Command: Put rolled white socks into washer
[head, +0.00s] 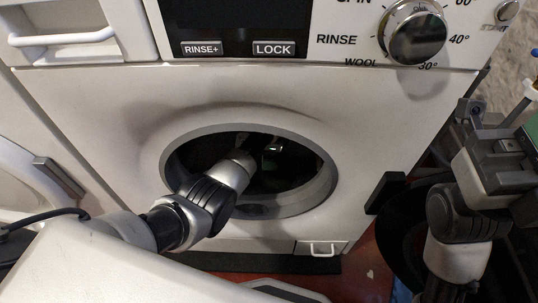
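The washer (110,110) is a white front-loader with a grey-rimmed round opening (326,188). The opening is clear of any door, and the drum inside is very dark. My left arm comes in from the left and its wrist passes into the opening. My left gripper is lost in the dark drum, so its fingers and anything in them cannot be made out. My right gripper (497,158) is at the right edge, outside and to the right of the washer. Its fingers are not clear there. No rolled white socks can be made out.
A dark, round, ring-like object (392,238) lies low on the right, partly behind my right arm. A black block (385,192) sticks out at the washer's right front edge. The control knob (415,35) is above the opening. Another white rounded front (22,182) stands at left.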

